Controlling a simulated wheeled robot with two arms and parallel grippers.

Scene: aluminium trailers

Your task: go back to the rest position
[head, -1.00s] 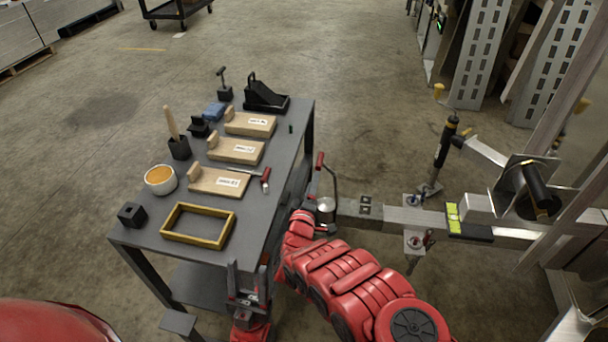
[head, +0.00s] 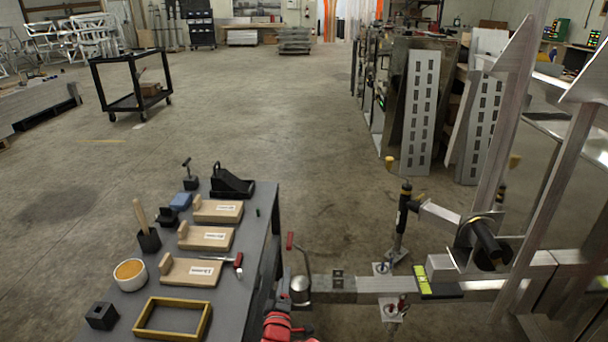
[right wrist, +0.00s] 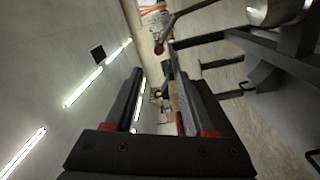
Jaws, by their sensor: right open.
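My right gripper (right wrist: 160,78) shows in the right wrist view with its two dark fingers apart and nothing between them. In the head view only red parts of my right arm show at the bottom edge, beside the right side of the workbench (head: 262,262); the fingers are hard to make out there. My left gripper is not in view. The trailer coupling (head: 300,290) with its red-tipped lever is just right of the bench, near my right arm. The red-tipped lever (right wrist: 159,46) also shows in the right wrist view, beyond the fingers.
The bench holds several wooden blocks with labels (head: 205,238), a yellow frame (head: 172,318), a cup (head: 130,274) and a red-handled tool (head: 238,262). The trailer bar (head: 385,284) runs right with a jack (head: 402,215). A black cart (head: 135,85) stands far back. The middle floor is clear.

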